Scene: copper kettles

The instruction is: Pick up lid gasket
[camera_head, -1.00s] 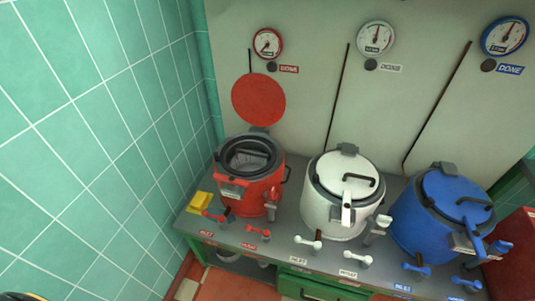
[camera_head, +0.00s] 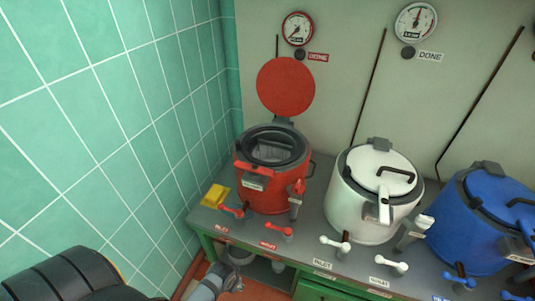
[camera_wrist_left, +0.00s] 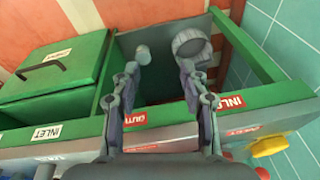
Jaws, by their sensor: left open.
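A pale grey ring (camera_wrist_left: 192,45), which may be the lid gasket, is in the open bay under the bench in the left wrist view. A ring shape also shows under the bench front in the head view (camera_head: 240,256). My left gripper (camera_wrist_left: 158,68) is open and empty, its fingers pointing into the bay, the ring near the right fingertip. I cannot tell whether they touch. In the head view the left gripper (camera_head: 232,283) is low at the bench's front left. The red kettle (camera_head: 268,184) stands open with its red lid (camera_head: 286,87) raised. My right gripper is not in view.
A short pale cylinder (camera_wrist_left: 143,55) is beside the ring. The white kettle (camera_head: 350,205), blue kettle (camera_head: 465,235), yellow block (camera_head: 215,196) and several taps are on the bench. A tiled wall (camera_head: 110,130) bounds the left.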

